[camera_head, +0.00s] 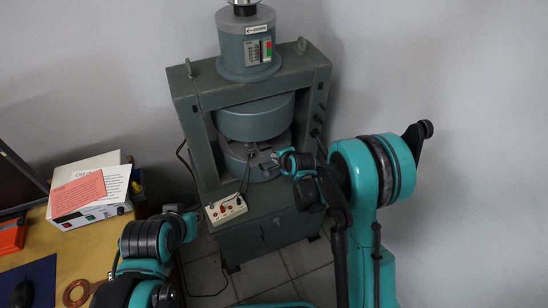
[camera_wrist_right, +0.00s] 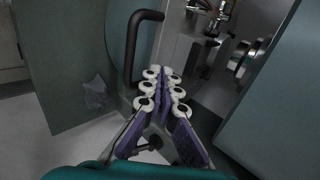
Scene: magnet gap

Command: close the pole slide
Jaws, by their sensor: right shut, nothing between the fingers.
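The magnet (camera_head: 255,118) stands in a grey-green frame, with a wide round upper pole above an open gap. The lower pole part (camera_head: 264,172) shows below the gap, partly hidden by my right arm. I cannot clearly pick out the pole slide. My right gripper (camera_head: 287,160) is at the right front of the gap. In the right wrist view, its purple-padded fingers (camera_wrist_right: 164,82) are shut and empty. A dark bent handle (camera_wrist_right: 133,48) on a grey-green surface is just left of the fingertips; contact cannot be told.
A small switch box with leads (camera_head: 226,209) is on the magnet's front. A wooden table (camera_head: 95,250) at left holds a white instrument (camera_head: 92,208) with cards on it. In the wrist view, metal fittings (camera_wrist_right: 243,58) are right of the fingers. Tiled floor is in front.

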